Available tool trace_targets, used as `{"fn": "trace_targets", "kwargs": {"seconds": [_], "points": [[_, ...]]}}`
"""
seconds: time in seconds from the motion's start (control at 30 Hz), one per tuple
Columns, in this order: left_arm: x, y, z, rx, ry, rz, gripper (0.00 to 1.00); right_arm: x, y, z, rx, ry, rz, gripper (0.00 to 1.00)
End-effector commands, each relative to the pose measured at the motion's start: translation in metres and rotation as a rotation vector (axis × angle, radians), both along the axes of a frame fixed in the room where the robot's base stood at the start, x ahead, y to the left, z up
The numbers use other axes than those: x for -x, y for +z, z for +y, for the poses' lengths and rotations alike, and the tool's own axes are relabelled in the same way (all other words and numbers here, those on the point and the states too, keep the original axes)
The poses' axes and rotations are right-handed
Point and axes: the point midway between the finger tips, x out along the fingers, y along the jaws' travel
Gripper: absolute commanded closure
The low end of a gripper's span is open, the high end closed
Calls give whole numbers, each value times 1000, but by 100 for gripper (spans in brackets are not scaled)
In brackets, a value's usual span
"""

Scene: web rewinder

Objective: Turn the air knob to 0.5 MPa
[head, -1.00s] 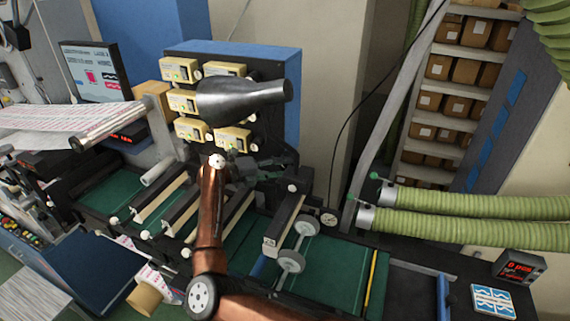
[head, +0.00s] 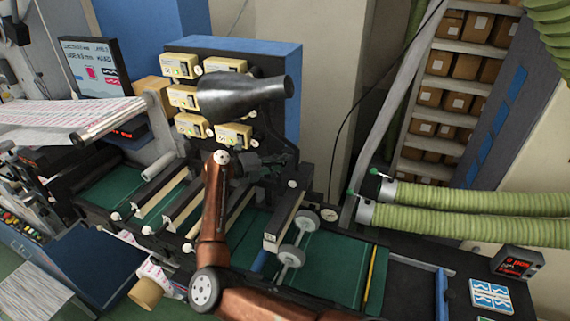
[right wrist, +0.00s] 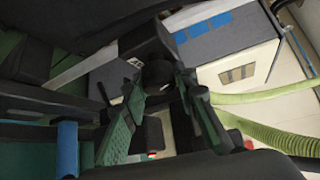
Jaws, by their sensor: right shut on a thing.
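My right gripper (head: 270,168) is at the end of the brown arm, over the middle of the rewinder in the head view. In the right wrist view its two dark fingers with green pads (right wrist: 162,92) are shut on a black round knob (right wrist: 157,72), which appears to be the air knob. In the head view the knob is hidden behind the gripper. My left gripper is not in view.
Rollers (head: 284,255) lie below right of the gripper. Green hoses (head: 450,196) run at right. A screen (head: 92,66) stands at left.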

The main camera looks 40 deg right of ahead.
Motion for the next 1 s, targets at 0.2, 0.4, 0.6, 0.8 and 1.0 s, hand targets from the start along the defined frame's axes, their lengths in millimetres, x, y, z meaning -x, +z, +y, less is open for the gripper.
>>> {"fn": "trace_targets", "kwargs": {"seconds": [0.2,0.4,0.6,0.8,1.0], "points": [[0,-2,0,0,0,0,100,0,-1,0,-5,0,-8,98],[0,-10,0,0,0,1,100,0,-2,0,-36,-2,-67,98],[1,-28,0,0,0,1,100,0,-4,0,-97,-1,-188,98],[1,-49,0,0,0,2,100,1,-5,0,-168,-1,-322,98],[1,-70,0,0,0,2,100,0,-5,0,-227,0,-437,98]]}}
